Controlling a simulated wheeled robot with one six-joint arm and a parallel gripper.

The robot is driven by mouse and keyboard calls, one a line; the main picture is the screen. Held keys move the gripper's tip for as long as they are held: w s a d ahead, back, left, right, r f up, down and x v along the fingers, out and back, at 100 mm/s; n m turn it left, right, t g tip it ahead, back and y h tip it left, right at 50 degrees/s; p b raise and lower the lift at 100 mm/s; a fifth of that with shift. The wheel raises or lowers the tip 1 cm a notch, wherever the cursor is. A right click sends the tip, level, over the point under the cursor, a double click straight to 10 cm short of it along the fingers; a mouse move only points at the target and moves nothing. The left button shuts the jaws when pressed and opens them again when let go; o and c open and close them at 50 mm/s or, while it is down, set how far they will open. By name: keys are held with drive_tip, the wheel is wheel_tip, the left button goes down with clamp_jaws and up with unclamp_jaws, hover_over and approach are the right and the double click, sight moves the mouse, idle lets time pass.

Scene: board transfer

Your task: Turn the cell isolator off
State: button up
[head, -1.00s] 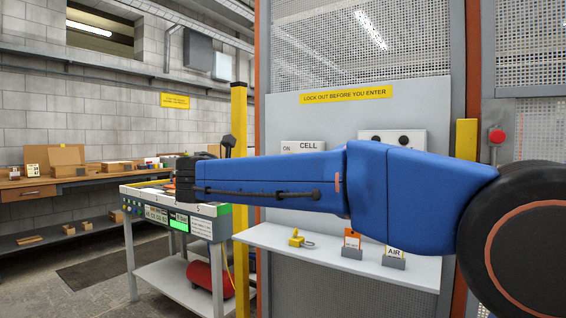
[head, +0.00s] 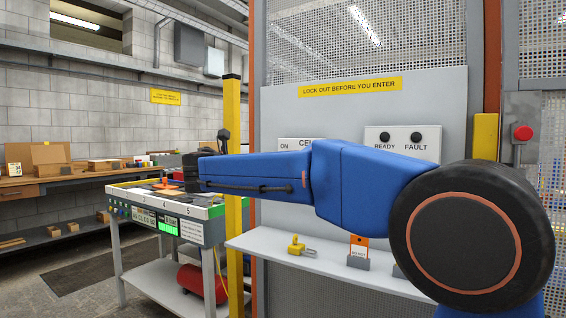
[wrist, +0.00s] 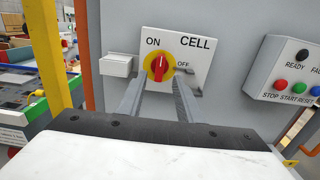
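The cell isolator (wrist: 159,68) is a red handle on a yellow disc, set on a white plate marked ON, CELL and OFF in the wrist view. The handle stands roughly upright, with ON at its upper left and OFF to its right. My gripper (wrist: 162,80) is open, with one grey finger on each side of the handle in the picture; I cannot tell whether either touches it. In the head view my blue arm hides most of the isolator plate (head: 288,145), leaving only its top edge and part of its lettering.
A box with READY and FAULT lamps (head: 402,140) is right of the isolator; its coloured buttons show in the wrist view (wrist: 299,88). A shelf (head: 330,272) below holds a yellow padlock (head: 296,245) and tags. A yellow post (head: 233,190) and workbench cart (head: 165,212) stand left.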

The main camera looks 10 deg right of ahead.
drive_tip(key=x, duration=0.8)
drive_tip(key=shift+w+d, duration=0.2)
clamp_jaws()
